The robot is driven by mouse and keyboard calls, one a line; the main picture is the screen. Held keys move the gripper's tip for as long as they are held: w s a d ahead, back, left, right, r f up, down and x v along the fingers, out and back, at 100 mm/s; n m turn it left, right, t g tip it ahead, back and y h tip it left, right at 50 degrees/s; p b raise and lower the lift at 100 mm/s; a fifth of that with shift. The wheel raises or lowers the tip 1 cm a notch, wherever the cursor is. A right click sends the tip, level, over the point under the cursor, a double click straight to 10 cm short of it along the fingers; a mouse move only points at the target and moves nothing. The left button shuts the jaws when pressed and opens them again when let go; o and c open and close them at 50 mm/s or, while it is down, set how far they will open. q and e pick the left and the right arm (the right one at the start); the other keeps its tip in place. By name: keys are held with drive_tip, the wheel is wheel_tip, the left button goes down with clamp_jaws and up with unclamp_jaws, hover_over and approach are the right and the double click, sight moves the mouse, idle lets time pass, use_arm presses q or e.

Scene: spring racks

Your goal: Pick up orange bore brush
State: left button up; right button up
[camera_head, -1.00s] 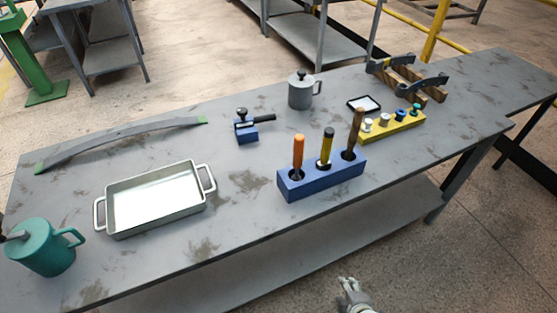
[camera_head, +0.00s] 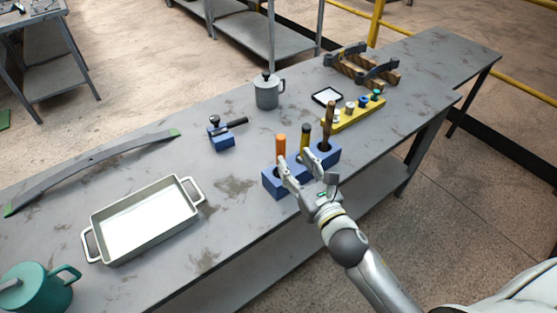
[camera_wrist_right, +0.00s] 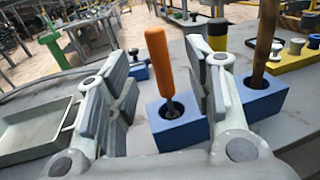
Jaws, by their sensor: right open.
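The orange bore brush (camera_head: 281,146) stands upright in the left hole of a blue block holder (camera_head: 271,184). In the right wrist view its orange handle (camera_wrist_right: 159,62) rises from the holder (camera_wrist_right: 178,132), between my open fingers and closer to the right one. My right gripper (camera_head: 300,163) is open and empty in front of the holder; it also shows in the right wrist view (camera_wrist_right: 163,90). Its fingers partly hide the holder in the head view. My left gripper is not in view.
A yellow-and-black tool (camera_head: 306,135) and a brown-handled tool (camera_head: 329,122) stand in the same holder, right of the brush. A metal tray (camera_head: 140,225) and a small blue vise (camera_head: 222,139) are to the left. A yellow rack (camera_head: 352,117) is behind right.

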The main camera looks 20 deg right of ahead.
sight(283, 147)
drive_tip(key=w, duration=0.3)
drive_tip(key=shift+w+a, duration=0.15)
drive_tip(key=shift+a, duration=0.05)
drive_tip(key=shift+w+a+p, duration=0.15)
drive_tip(key=shift+w+p, duration=0.3)
drive_tip(key=w, duration=0.2)
drive_tip(key=w+p, duration=0.1)
drive_tip(key=shift+w+a+f, duration=0.1)
drive_tip(key=shift+w+a, duration=0.1)
drive_tip(key=shift+a, duration=0.1)
drive_tip(key=shift+w+a+f, duration=0.1)
drive_tip(key=shift+w+f, duration=0.05)
drive_tip(key=shift+w, duration=0.3)
drive_tip(key=shift+s, duration=0.1)
clamp_jaws()
